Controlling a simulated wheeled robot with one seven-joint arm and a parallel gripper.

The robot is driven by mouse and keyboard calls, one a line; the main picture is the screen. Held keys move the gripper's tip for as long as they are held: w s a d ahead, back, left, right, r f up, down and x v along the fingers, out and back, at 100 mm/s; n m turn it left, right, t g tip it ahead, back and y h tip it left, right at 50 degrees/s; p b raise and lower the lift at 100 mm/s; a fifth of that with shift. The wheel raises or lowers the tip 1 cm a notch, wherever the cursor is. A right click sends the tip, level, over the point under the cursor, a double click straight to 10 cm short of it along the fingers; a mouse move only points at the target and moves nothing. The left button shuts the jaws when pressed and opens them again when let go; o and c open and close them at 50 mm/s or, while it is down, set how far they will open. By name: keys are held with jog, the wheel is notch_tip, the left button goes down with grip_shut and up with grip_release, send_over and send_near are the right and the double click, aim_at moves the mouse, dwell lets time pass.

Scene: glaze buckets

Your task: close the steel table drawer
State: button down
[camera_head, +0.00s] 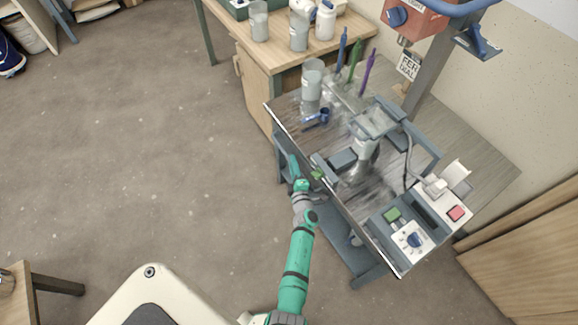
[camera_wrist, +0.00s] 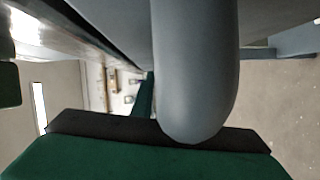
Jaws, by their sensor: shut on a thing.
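The steel table (camera_head: 330,190) stands right of centre in the head view, with a grey-brown top. Its drawer (camera_head: 284,150) shows as a blue-grey panel below the left edge of the top. How far it stands out is hard to tell from above. My gripper (camera_head: 297,180) is at this side, just below the top's edge. In the wrist view a rounded grey bar, apparently the drawer handle (camera_wrist: 197,75), fills the middle, against the black pad of a green finger. My gripper is shut on it. The head view hides this contact.
A mixer-like machine (camera_head: 365,150), a clear jar (camera_head: 312,80), tools and a control box (camera_head: 410,235) stand on the steel table. A wooden table (camera_head: 285,45) with containers adjoins it behind. A lower shelf (camera_head: 345,245) lies beneath. The floor (camera_head: 150,150) to the left is clear.

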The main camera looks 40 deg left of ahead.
jog(key=shift+w+d, duration=0.25)
jog(key=shift+w, duration=0.3)
jog(key=shift+w+d, duration=0.25)
jog(key=shift+w, duration=0.3)
jog(key=shift+s, duration=0.1)
jog(key=c, duration=1.7)
grip_release()
jog(key=v, duration=1)
jog(key=shift+s+d, duration=0.2)
jog(key=shift+d, duration=0.1)
